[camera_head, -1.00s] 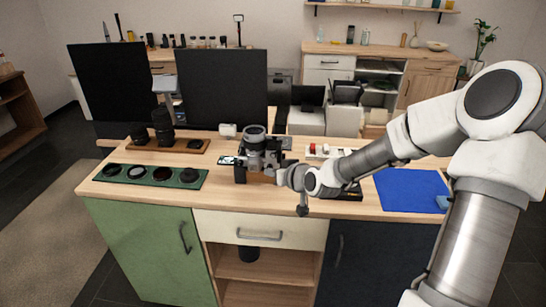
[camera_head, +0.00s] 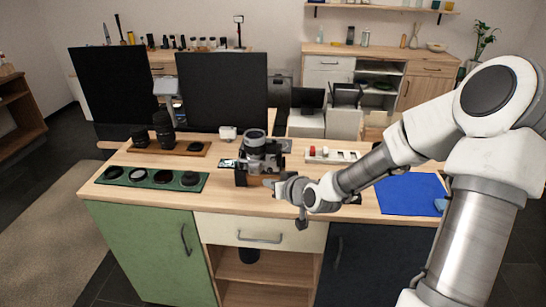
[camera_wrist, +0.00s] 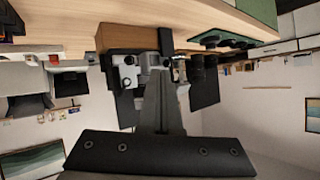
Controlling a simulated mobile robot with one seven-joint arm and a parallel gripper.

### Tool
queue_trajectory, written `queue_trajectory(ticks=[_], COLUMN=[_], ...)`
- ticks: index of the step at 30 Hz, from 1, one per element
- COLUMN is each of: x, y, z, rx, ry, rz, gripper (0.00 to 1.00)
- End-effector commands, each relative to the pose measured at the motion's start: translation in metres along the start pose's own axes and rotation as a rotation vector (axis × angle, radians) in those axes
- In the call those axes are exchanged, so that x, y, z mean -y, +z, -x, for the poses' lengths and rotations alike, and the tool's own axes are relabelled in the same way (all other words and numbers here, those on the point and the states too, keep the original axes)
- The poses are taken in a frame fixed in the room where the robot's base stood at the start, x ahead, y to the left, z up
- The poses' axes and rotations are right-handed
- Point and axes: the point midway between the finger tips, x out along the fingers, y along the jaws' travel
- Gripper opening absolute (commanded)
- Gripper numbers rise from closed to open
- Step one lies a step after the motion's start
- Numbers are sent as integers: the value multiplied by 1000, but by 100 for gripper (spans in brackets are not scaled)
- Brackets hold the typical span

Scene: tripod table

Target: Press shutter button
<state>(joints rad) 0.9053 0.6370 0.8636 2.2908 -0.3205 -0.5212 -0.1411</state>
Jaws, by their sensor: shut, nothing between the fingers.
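The camera (camera_head: 255,139), black and silver with a large lens, stands on a small brown and black block on the wooden table. My gripper (camera_head: 270,184) is in front of the camera, near its lower right side in the head view. In the wrist view, which is upside down, my gripper (camera_wrist: 158,70) looks shut and empty, and the camera (camera_wrist: 130,72) shows behind its tips. I cannot tell whether the tips touch the camera. The shutter button is too small to make out.
A green tray (camera_head: 151,179) with several round filters lies left on the table. A wooden board (camera_head: 168,147) with lenses stands behind it. A blue mat (camera_head: 408,192) lies at the right, partly behind my arm. A white tray (camera_head: 332,155) with small items is behind my arm.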

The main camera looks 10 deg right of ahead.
Motion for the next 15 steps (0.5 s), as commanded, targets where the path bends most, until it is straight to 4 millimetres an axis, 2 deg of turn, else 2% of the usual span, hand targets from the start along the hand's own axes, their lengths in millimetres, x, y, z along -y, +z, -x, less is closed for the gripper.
queue_trajectory(ticks=[3, 15], x=[4, 2], y=[4, 2], z=[7, 3], rx=[1, -2], ry=[0, 1], rz=[-1, -2], gripper=[0, 0])
